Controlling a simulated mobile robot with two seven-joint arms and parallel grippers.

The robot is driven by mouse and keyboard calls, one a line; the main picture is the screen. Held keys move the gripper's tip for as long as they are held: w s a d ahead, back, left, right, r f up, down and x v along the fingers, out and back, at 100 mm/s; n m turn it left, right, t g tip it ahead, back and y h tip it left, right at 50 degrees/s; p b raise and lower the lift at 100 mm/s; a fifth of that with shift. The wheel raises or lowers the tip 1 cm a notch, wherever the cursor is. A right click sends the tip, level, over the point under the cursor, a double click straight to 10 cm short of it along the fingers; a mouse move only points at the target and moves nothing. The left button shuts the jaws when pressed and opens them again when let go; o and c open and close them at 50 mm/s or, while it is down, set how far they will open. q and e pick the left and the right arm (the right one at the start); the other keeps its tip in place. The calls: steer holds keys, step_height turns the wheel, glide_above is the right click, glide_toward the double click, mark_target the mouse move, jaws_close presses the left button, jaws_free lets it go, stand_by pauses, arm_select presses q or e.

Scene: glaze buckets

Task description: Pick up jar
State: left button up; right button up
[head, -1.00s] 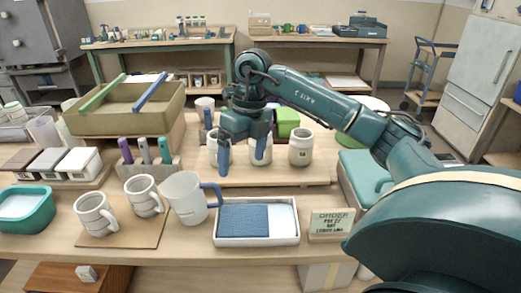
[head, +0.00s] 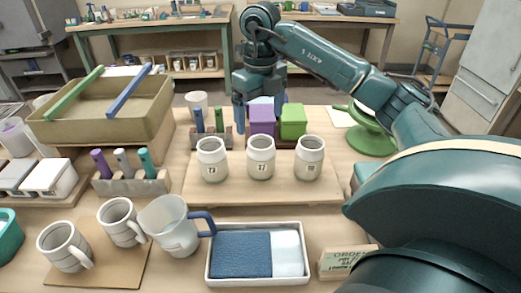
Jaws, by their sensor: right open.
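Three white jars with small dark labels stand upright in a row on a wooden board: the left jar (head: 212,160), the middle jar (head: 261,158) and the right jar (head: 309,158). My right gripper (head: 261,122) is open and empty, its blue fingers pointing down. In the picture it sits above and behind the middle jar, in front of part of the shelf behind. It touches no jar that I can see. My left gripper is not in view.
Behind the jars stand a purple block (head: 262,120), a green block (head: 293,121) and a green round stand (head: 372,132). In front are a measuring jug (head: 172,228), two mugs and a white tray (head: 255,281) with a blue cloth. A large tray (head: 95,125) stands left.

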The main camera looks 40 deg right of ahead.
mark_target(261, 157)
step_height(261, 157, down, 7)
steer(key=shift+s+r, duration=0.1)
steer(key=shift+s, duration=0.05)
steer(key=shift+f, duration=3.15)
steer(key=shift+r, duration=0.1)
steer(key=c, duration=1.3)
